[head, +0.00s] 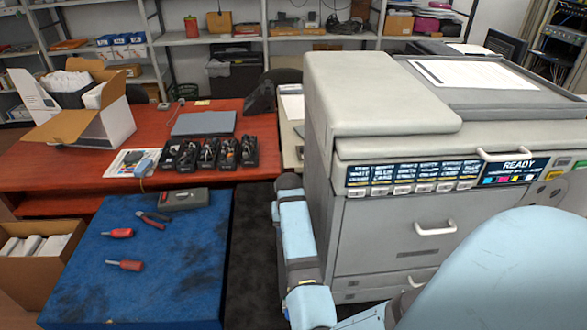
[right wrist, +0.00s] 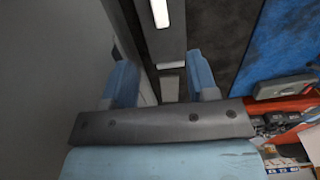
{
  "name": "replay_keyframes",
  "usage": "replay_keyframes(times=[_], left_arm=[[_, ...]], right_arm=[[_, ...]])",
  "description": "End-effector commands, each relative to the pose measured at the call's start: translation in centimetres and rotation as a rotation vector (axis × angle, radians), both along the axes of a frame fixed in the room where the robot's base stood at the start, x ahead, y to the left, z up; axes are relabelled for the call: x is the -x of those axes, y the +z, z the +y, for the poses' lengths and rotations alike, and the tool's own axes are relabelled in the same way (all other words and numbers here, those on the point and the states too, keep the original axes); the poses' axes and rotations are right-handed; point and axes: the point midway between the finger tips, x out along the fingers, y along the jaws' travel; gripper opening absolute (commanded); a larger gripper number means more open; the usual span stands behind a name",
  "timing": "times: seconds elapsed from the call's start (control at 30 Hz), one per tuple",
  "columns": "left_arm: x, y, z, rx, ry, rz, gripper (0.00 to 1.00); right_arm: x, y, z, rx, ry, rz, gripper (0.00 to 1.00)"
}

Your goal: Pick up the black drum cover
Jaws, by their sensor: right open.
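I cannot make out a black drum cover for certain in either view. A dark upright shape (head: 262,92) stands at the right end of the red desk (head: 90,166), but I cannot tell what it is. My right gripper (right wrist: 163,75) is open, its two light blue fingers apart with nothing seen between them. It hangs beside the printer's (head: 390,235) left side, over the dark floor strip between printer and blue mat (head: 150,265). My left gripper is in neither view.
Several black trays (head: 209,154) with small parts, a grey laptop (head: 204,123) and an open carton (head: 105,122) are on the desk. Two red screwdrivers (head: 124,265), pliers (head: 153,220) and a grey case (head: 182,199) lie on the mat.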

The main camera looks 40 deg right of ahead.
Motion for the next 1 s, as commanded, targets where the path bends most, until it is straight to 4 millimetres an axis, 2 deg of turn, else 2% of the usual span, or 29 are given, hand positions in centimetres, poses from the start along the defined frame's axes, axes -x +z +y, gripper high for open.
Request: replay_keyframes(times=[0.17, 0.4, 0.5, 0.73, 1.0], left_arm=[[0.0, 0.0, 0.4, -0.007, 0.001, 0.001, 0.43], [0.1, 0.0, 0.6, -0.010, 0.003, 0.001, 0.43], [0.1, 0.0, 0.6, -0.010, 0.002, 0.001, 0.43], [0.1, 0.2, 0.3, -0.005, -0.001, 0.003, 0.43], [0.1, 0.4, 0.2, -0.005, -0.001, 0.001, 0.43]], right_arm=[[0.1, -1.8, 0.1, -0.003, -0.001, 0.003, 0.53], [0.1, -6.5, 0.1, -0.002, 0.000, 0.002, 0.53], [0.0, -7.8, 0.1, -0.001, 0.000, 0.002, 0.53], [0.1, -9.4, 0.1, -0.001, 0.000, 0.002, 0.53], [0.2, -13.3, 0.2, -0.001, 0.000, 0.002, 0.53]])
